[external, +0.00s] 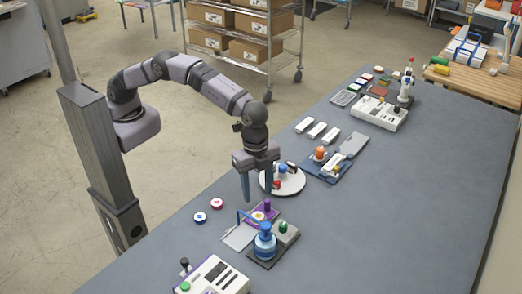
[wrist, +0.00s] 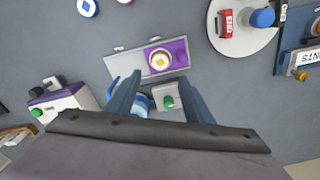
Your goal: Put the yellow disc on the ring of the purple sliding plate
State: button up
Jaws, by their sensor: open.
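The yellow disc (wrist: 160,62), pale with a yellow diamond mark, lies on the purple sliding plate (wrist: 180,50). It appears to sit on the plate's ring, which it hides. In the external view the disc (external: 258,216) shows on the purple plate (external: 273,214), beside a purple knob. My gripper (external: 256,197) is open and empty, pointing down above the plate area. In the wrist view its two fingertips (wrist: 160,78) stand apart, with the disc just beyond them. The gap between fingers and disc in height is hard to tell.
A blue-capped bottle-like part (external: 265,241) and a green button block (external: 286,232) stand close to the plate. A round white tray (external: 297,184) sits behind.

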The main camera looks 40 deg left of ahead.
jog(key=shift+r+b, duration=0.3)
jog(key=shift+r, duration=1.55)
jog(key=shift+w+a, duration=0.1)
jog(key=w+a+r+n, duration=0.1)
jog(key=w+a+n, duration=0.3)
jog(key=w+a, duration=0.7)
jog(key=w+a+n, duration=0.5)
jog(key=w+a, duration=0.3)
jog(key=w, duration=0.5)
jog(key=w+a+n, duration=0.2)
jog(key=a+n, duration=0.1)
jog(key=a, duration=0.6)
jog(key=w+a+n, duration=0.2)
jog(key=a+n, duration=0.1)
jog(key=a, duration=0.7)
jog(key=s+a+f+n, duration=0.2)
jog(key=s+a, duration=0.3)
jog(key=a, duration=0.4)
jog(key=s+a+f+n, duration=0.2)
jog(key=s+a+n, duration=0.3)
jog(key=a, duration=0.4)
jog(key=shift+s+a+f+n+y, duration=0.15)
jog(key=shift+s+f+n+y, duration=0.15)
